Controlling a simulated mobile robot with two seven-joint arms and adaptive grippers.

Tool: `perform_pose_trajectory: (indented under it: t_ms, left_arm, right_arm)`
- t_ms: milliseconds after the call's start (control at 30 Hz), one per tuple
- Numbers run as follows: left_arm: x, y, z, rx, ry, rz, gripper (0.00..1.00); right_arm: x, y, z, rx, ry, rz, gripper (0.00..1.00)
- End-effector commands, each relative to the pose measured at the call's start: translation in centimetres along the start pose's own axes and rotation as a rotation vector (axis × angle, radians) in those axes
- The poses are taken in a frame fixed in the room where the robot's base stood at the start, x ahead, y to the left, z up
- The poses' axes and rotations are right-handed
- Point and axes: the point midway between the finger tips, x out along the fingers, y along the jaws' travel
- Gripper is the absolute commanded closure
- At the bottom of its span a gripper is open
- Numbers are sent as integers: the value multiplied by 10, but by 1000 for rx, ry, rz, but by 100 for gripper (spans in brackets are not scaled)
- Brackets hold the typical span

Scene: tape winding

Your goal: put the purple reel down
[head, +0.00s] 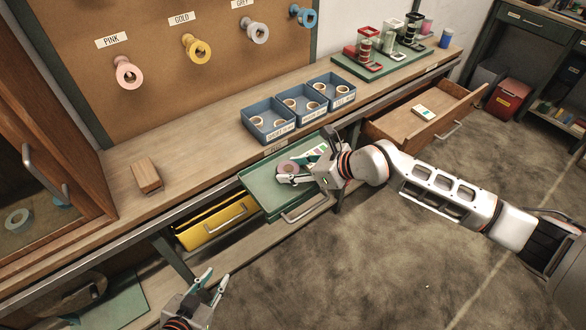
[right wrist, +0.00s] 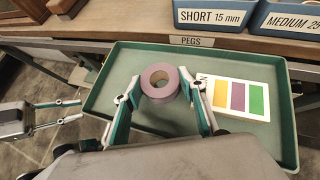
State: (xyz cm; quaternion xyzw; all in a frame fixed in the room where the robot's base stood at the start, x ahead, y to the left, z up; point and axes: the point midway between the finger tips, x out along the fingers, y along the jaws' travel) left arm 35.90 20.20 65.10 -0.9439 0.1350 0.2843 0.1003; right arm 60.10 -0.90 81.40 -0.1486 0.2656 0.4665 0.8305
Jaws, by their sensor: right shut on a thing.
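The purple reel (head: 287,166) is a small ring-shaped roll with a pale core. It also shows in the right wrist view (right wrist: 161,94). My right gripper (head: 292,179) is shut on it, one finger on each side, inside the outline of the open green drawer (head: 262,192). In the right wrist view the reel lies over the drawer's floor (right wrist: 150,53); I cannot tell whether it touches. My left gripper (head: 212,279) is open and empty at the bottom of the head view.
A card with yellow, purple and green stripes (right wrist: 236,98) lies in the green drawer, right of the reel. A yellow drawer (head: 215,222) is open to the left. Blue trays with rings (head: 268,133) stand on the bench above. A wooden drawer (head: 410,125) is open to the right.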

Motion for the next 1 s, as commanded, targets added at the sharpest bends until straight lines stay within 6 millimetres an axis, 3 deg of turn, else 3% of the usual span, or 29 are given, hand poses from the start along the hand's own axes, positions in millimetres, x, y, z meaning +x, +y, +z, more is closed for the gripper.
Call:
perform_pose_trajectory:
  t_ms: [67,467,567,1000]
  left_arm:
    - [0,0,1,0,-1,0,75]
    - [0,0,0,0,-1,0,75]
    - [-1,0,-1,0,0,0,75]
    - [-2,-1,-5,0,2,-1,75]
  right_arm:
    - [1,0,-1,1,0,0,52]
    - [-3,0,1,1,1,0,52]
    - [-15,-1,0,1,1,-1,52]
    - [-98,0,0,0,1,0,52]
